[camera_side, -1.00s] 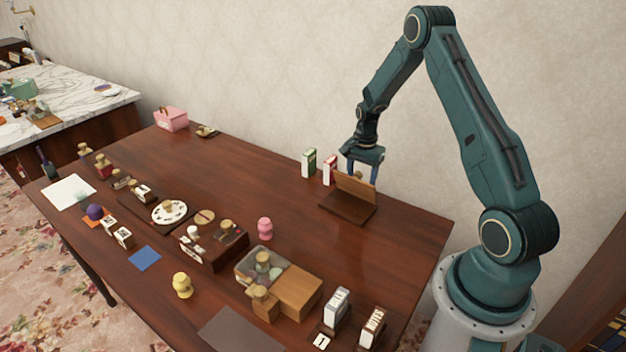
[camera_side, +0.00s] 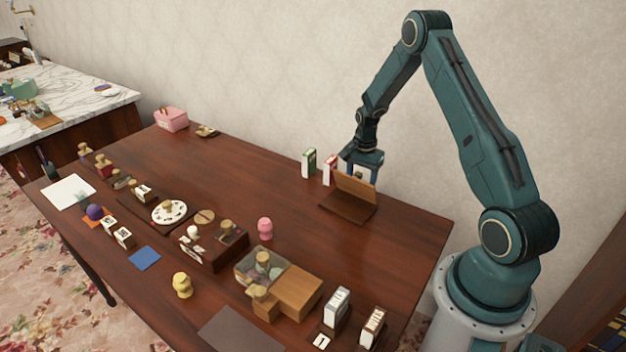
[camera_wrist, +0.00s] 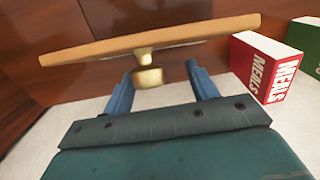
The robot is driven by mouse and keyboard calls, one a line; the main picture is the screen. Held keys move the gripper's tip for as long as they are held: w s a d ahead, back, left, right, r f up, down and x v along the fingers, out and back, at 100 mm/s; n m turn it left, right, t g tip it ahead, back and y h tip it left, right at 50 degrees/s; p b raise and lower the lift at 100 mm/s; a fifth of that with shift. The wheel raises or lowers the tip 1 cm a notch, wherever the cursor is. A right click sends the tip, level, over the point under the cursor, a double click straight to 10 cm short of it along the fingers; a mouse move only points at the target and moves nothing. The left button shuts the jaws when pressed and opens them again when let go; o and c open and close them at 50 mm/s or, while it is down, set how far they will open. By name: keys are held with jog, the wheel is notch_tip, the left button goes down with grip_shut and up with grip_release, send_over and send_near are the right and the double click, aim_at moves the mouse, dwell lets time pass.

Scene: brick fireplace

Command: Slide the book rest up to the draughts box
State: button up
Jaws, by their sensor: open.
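The book rest (camera_side: 345,208) is a dark wooden base with a lighter tilted board (camera_side: 356,187), at the right back of the table. In the wrist view I see the board's top edge (camera_wrist: 150,40) and a brass knob (camera_wrist: 148,77) behind it. My gripper (camera_wrist: 162,72) is open behind the board, its blue fingers on either side of the knob, with a clear gap on the right. In the side view the board partly hides the fingers. A dark box with round pieces (camera_side: 213,246) and a lighter wooden box (camera_side: 298,288) stand at the front; I cannot tell which is the draughts box.
A red-and-white book (camera_wrist: 265,66) and a green one (camera_wrist: 304,36) stand close beside my gripper. A pink knobbed piece (camera_side: 265,228) stands near the front boxes.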

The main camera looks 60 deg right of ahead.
aim_at(354, 191)
jog(key=shift+f, duration=1.7)
jog(key=shift+a, duration=1.2)
jog(key=shift+a, duration=0.35)
jog(key=shift+a, duration=0.35)
jog(key=shift+a, duration=0.35)
jog(key=shift+a, duration=1.4)
jog(key=shift+a, duration=0.35)
jog(key=shift+a, duration=0.35)
